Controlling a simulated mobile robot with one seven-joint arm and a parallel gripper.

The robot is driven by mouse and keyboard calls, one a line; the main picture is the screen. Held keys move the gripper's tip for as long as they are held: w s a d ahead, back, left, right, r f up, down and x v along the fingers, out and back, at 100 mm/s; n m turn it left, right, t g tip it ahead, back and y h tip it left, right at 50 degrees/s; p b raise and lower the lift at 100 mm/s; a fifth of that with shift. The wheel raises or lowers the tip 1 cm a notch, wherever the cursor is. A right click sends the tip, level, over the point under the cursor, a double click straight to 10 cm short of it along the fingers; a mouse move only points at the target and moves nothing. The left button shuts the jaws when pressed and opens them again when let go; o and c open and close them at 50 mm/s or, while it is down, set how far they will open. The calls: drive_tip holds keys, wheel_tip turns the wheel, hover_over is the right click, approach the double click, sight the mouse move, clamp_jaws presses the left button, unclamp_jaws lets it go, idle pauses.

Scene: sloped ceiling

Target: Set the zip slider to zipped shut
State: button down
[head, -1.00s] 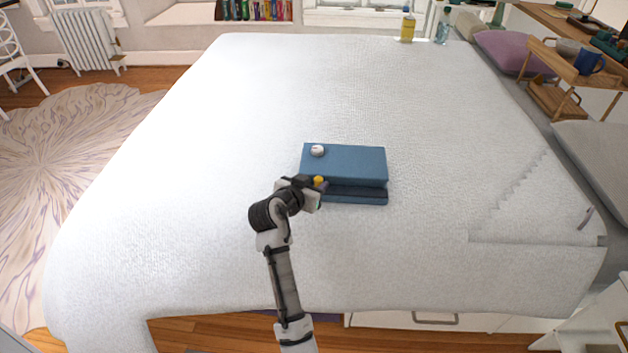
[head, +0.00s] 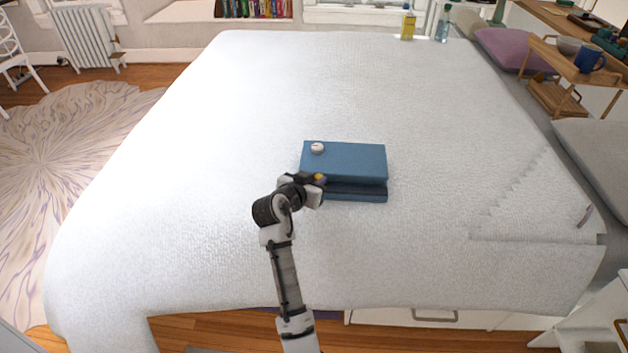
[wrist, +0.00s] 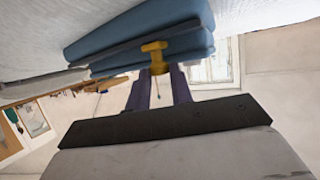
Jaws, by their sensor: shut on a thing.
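A blue pouch (head: 350,162) lies on the white bed, with a dark zip track along its near side. It also shows in the wrist view (wrist: 140,30). The yellow zip slider (wrist: 154,50) sits on the track, between the fingertips of my gripper (wrist: 158,75). In the head view only a bit of the yellow slider (head: 319,177) shows past my gripper (head: 316,186), near the pouch's left end. My gripper is shut on the slider. The rest of the slider is hidden by the fingers in the head view.
A small round white object (head: 317,148) lies on top of the pouch at its far left corner. The bed (head: 190,190) is clear around the pouch. A wooden tray stand (head: 560,70) and a grey pillow (head: 592,150) are at the right.

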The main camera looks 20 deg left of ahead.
drive_tip(key=p, duration=0.2)
approach(387, 179)
drive_tip(key=x, duration=0.4)
drive_tip(key=shift+w+f, duration=0.1)
drive_tip(key=shift+w, duration=0.2)
drive_tip(key=c, duration=1.2)
unclamp_jaws()
drive_tip(key=shift+c, duration=0.2)
drive_tip(key=shift+s+a, duration=0.15)
drive_tip(key=shift+s, duration=0.35)
drive_tip(key=b+v, duration=0.2)
drive_tip(key=v, duration=1.1)
drive_tip(key=shift+w, duration=0.1)
